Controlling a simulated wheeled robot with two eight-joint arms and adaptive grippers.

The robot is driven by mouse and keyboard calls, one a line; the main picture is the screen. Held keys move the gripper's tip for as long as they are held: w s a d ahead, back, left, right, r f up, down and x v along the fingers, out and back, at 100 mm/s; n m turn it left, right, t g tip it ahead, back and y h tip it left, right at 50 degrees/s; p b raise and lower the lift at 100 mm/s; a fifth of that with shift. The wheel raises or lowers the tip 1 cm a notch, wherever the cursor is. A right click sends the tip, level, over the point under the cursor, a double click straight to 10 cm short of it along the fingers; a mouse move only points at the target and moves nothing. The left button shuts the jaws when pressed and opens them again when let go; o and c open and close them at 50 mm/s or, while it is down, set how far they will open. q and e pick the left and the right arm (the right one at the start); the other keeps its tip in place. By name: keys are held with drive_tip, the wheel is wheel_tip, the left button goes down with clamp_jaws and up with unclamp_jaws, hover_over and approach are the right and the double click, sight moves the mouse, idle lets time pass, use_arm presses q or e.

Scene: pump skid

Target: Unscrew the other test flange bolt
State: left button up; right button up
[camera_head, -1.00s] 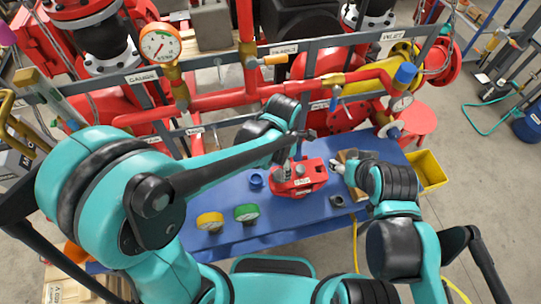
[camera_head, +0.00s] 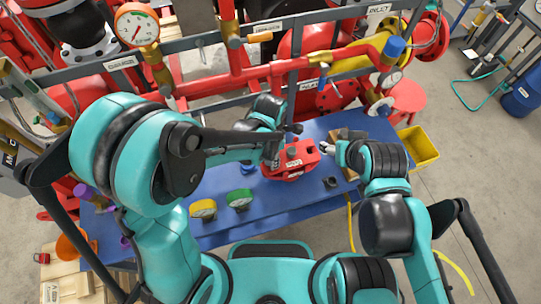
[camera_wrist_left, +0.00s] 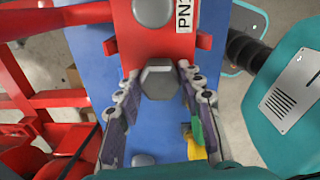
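The red test flange block (camera_head: 296,170) sits on the blue table in the head view. In the left wrist view the red block (camera_wrist_left: 186,48) carries a grey hex bolt head (camera_wrist_left: 158,80) near its end and a rounder grey bolt head (camera_wrist_left: 153,12) farther up. My left gripper (camera_wrist_left: 158,72) is open, one finger on each side of the hex head, with small gaps visible; it also shows beside the block in the head view (camera_head: 271,158). My right gripper (camera_head: 328,147) is just right of the block; its finger opening is too small to judge.
Yellow (camera_head: 203,208) and green (camera_head: 239,198) round items and a dark square piece (camera_head: 331,182) are on the blue table (camera_head: 275,202). A yellow bin (camera_head: 420,146) stands at right. Red pipes (camera_head: 250,78) and a grey frame run behind. A grey round item (camera_wrist_left: 143,160) shows low in the wrist view.

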use_arm(q)
drive_tip(key=o, duration=0.5)
drive_tip(key=c, duration=0.5)
drive_tip(key=n+b, duration=0.1)
drive_tip(key=n, duration=0.2)
drive_tip(key=shift+f+n, duration=0.1)
drive_tip(key=shift+n, duration=1.3)
drive_tip(key=o, duration=1.3)
drive_tip(key=shift+r, duration=0.25)
wheel_tip(320, 180, up, 12)
drive_tip(key=shift+f, duration=0.1)
